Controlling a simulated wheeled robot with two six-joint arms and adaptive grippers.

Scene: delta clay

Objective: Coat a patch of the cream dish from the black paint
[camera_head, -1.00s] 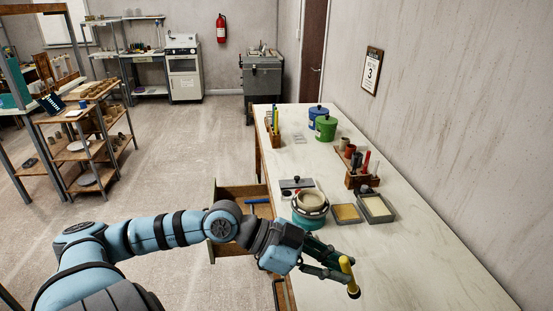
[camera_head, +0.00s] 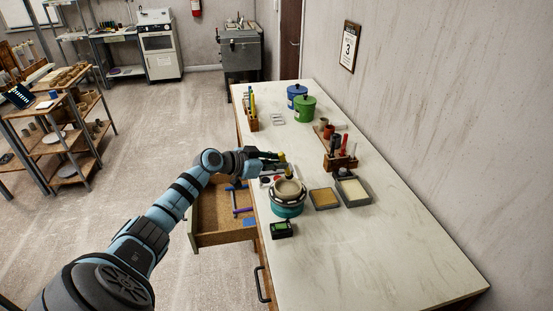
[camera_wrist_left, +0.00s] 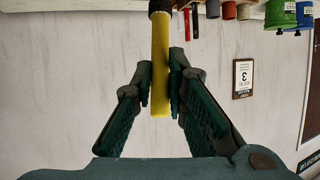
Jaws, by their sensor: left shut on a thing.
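The cream dish (camera_head: 288,188) sits on a teal turntable (camera_head: 287,210) near the front edge of the worktop. Behind it lies a pale paint tray (camera_head: 264,182) with a dark spot, likely the black paint, and a red spot; the arm and dish partly hide it. My left gripper (camera_head: 281,157) is shut on a yellow-handled tool (camera_head: 283,160) above the tray, just behind the dish. In the left wrist view the yellow handle (camera_wrist_left: 160,65) stands between the fingers, with a dark end at the top edge. Whether its tip touches paint is hidden. My right gripper is not in view.
A tan-filled tray (camera_head: 323,199) and a grey tray (camera_head: 353,191) stand right of the dish. A tool rack (camera_head: 341,162) is behind them. A small dark device (camera_head: 281,230) lies in front. An open drawer (camera_head: 222,238) juts out left. The right front worktop is clear.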

